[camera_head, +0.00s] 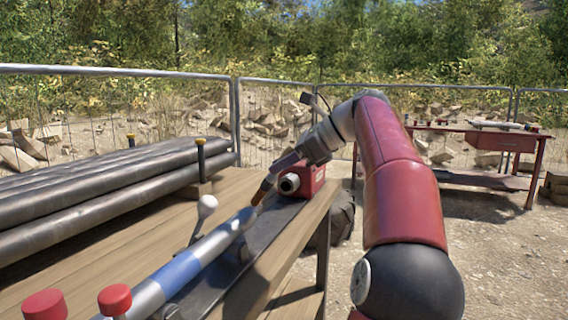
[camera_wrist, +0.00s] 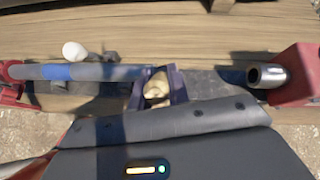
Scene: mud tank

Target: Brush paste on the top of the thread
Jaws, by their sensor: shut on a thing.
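A grey rod with a blue band (camera_head: 187,266) lies along a dark rail on the wooden bench. Its far end, where the thread would be (camera_head: 243,217), is darker; the thread itself is too small to make out. My gripper (camera_head: 270,182) is shut on a small brush (camera_head: 260,195), whose tip is close to the top of that end; I cannot tell whether they touch. In the wrist view, a pale part of the brush (camera_wrist: 157,90) shows between the fingers, and the rod (camera_wrist: 105,72) ends beside the left finger. I see no paste clearly.
A red block with a metal nozzle (camera_head: 306,181) stands just beyond my gripper. A white-knobbed lever (camera_head: 207,204) and red knobs (camera_head: 115,299) stand near the rod. Dark pipes (camera_head: 110,185) are stacked at left. A red table (camera_head: 500,141) stands at back right.

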